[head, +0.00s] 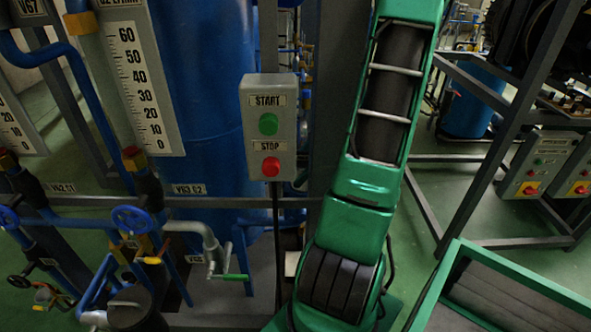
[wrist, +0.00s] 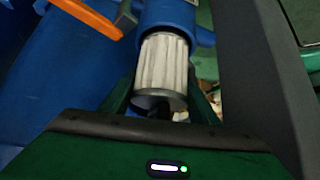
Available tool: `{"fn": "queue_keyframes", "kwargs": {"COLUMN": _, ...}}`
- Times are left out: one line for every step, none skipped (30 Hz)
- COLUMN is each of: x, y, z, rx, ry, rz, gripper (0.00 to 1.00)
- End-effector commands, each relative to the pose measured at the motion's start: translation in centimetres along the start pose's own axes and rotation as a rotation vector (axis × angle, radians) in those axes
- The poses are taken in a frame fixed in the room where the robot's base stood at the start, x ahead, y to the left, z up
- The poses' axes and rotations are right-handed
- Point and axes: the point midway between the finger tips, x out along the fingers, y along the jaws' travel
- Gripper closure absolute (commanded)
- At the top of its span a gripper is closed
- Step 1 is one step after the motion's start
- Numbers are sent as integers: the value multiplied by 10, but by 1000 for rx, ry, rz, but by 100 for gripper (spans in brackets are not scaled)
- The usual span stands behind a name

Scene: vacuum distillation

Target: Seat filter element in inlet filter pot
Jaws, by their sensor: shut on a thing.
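In the wrist view a white pleated filter element (wrist: 163,65) with a grey metal end cap sits between the fingers of my gripper (wrist: 160,100). My gripper is shut on the filter element near its end cap. The element's far end meets the open end of a blue cylindrical housing (wrist: 167,14), which looks like the inlet filter pot. The element lines up roughly with the housing, and most of its pleated length shows outside. How far its far end reaches inside is hidden. The head view shows my green arm, but not the gripper, element or pot.
An orange lever or bar (wrist: 88,15) lies left of the pot. A grey post (wrist: 250,80) stands close on the right. In the head view, a START/STOP box (head: 268,128), blue valve handwheels (head: 130,219) and pipes crowd the left. Green floor (head: 420,260) shows at right.

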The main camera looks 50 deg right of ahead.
Motion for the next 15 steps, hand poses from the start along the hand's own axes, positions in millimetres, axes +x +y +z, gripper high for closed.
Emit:
{"fn": "queue_keyframes", "kwargs": {"x": 1, "y": 0, "z": 0, "rx": 0, "ry": 0, "rz": 0, "gripper": 78}}
{"fn": "queue_keyframes", "kwargs": {"x": 2, "y": 0, "z": 1, "rx": 0, "ry": 1, "rz": 0, "gripper": 78}}
{"fn": "queue_keyframes", "kwargs": {"x": 2, "y": 0, "z": 1, "rx": 0, "ry": 1, "rz": 0, "gripper": 78}}
{"fn": "queue_keyframes", "kwargs": {"x": 3, "y": 0, "z": 2, "rx": 0, "ry": 1, "rz": 0, "gripper": 78}}
{"fn": "queue_keyframes", "kwargs": {"x": 3, "y": 0, "z": 2, "rx": 0, "ry": 1, "rz": -1, "gripper": 78}}
{"fn": "queue_keyframes", "kwargs": {"x": 4, "y": 0, "z": 3, "rx": 0, "ry": 1, "rz": -1, "gripper": 78}}
{"fn": "queue_keyframes", "kwargs": {"x": 4, "y": 0, "z": 3, "rx": 0, "ry": 1, "rz": -1, "gripper": 78}}
{"fn": "queue_keyframes", "kwargs": {"x": 5, "y": 0, "z": 4, "rx": 0, "ry": 1, "rz": -1, "gripper": 78}}
{"fn": "queue_keyframes", "kwargs": {"x": 5, "y": 0, "z": 4, "rx": 0, "ry": 0, "rz": -1, "gripper": 78}}
{"fn": "queue_keyframes", "kwargs": {"x": 6, "y": 0, "z": 4, "rx": 0, "ry": 0, "rz": -1, "gripper": 78}}
{"fn": "queue_keyframes", "kwargs": {"x": 6, "y": 0, "z": 5, "rx": 0, "ry": 0, "rz": -1, "gripper": 78}}
{"fn": "queue_keyframes", "kwargs": {"x": 7, "y": 0, "z": 5, "rx": -1, "ry": 0, "rz": -1, "gripper": 78}}
{"fn": "queue_keyframes", "kwargs": {"x": 7, "y": 0, "z": 6, "rx": -1, "ry": 0, "rz": -1, "gripper": 78}}
{"fn": "queue_keyframes", "kwargs": {"x": 8, "y": 0, "z": 6, "rx": -1, "ry": 0, "rz": -1, "gripper": 78}}
{"fn": "queue_keyframes", "kwargs": {"x": 8, "y": 0, "z": 7, "rx": -1, "ry": 0, "rz": -2, "gripper": 78}}
